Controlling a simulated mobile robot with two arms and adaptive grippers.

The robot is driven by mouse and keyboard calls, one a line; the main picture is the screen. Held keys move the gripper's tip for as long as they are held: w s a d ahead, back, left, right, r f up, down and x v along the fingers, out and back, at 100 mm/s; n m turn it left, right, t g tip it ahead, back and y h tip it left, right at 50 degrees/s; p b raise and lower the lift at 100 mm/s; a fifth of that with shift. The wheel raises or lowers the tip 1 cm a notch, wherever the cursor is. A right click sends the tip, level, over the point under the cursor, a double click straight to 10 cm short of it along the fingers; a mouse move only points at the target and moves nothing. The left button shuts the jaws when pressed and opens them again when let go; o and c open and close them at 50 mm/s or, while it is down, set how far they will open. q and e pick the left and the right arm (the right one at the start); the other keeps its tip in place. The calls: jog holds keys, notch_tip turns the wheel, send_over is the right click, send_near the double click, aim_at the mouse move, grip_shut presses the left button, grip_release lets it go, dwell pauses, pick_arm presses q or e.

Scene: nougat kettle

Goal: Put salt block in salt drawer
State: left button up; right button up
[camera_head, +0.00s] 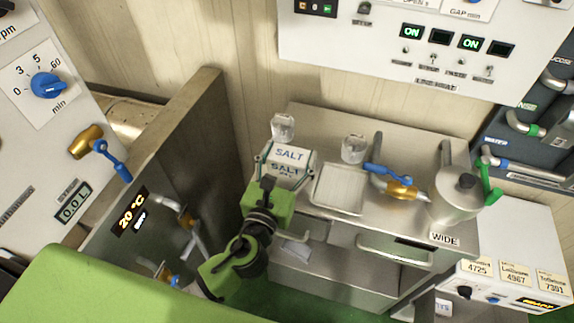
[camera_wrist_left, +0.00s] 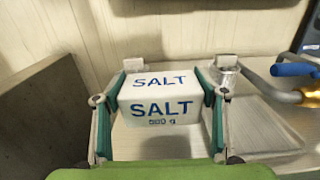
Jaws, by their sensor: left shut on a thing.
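The salt block (camera_head: 291,155) is a white box with blue SALT lettering. My left gripper (camera_head: 286,163) is shut on it, with a finger on each side. In the left wrist view the salt block (camera_wrist_left: 160,105) sits between the two fingers of the left gripper (camera_wrist_left: 160,100), its label facing the camera and reading SALT 500 g. It is at the left end of the steel counter (camera_head: 405,146); I cannot tell if it touches the top. Below the counter front is an open-looking compartment (camera_head: 326,229), partly hidden by my arm; no salt drawer label is readable. My right gripper is not in view.
On the counter stand two clear glasses (camera_head: 283,127) (camera_head: 353,149), a shallow square tray (camera_head: 339,189), a blue-handled brass valve (camera_head: 397,184) and a lidded steel pot (camera_head: 458,198). A dark panel wall (camera_head: 160,180) stands left of my arm. A labelled box (camera_head: 510,260) is at right.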

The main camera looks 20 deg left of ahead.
aim_at(287, 165)
pick_arm(q)
jog(key=shift+w+a+f, duration=0.3)
jog(key=shift+w+f, duration=0.05)
jog(key=shift+f, duration=0.15)
notch_tip(287, 165, down, 3)
jog(key=shift+w+a+f+b, duration=0.1)
jog(key=shift+w+f+b, duration=0.05)
jog(key=shift+b, duration=0.55)
jog(key=shift+f, duration=0.1)
jog(key=shift+f, duration=0.15)
jog(key=o, duration=1.5)
